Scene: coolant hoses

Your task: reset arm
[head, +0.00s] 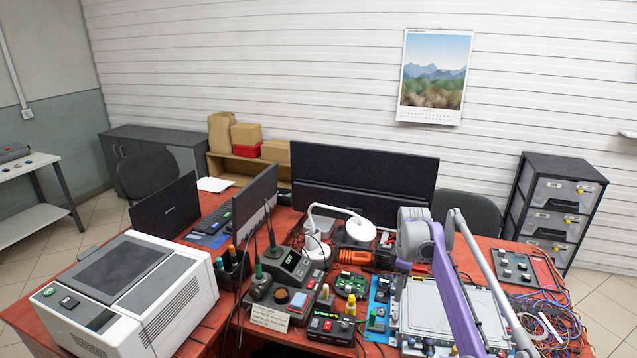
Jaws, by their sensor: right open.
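My right arm comes in from the lower right with purple and grey links and a grey wrist joint. My right gripper (342,257), orange and black, points left from the wrist over the middle of the red workbench (215,334). It is open, and I see nothing held in it; its fingertips are small and hard to make out. My left gripper and left arm are not in view. No coolant hoses can be clearly made out; the arm covers part of a grey flat device (415,312) at the right.
A white printer-like machine (150,305) fills the front left. A white lamp (352,225), a soldering station (285,265) and a green circuit board (351,284) crowd the bench near the gripper. Monitors (362,170) stand behind. Tangled wires (550,318) lie at the right.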

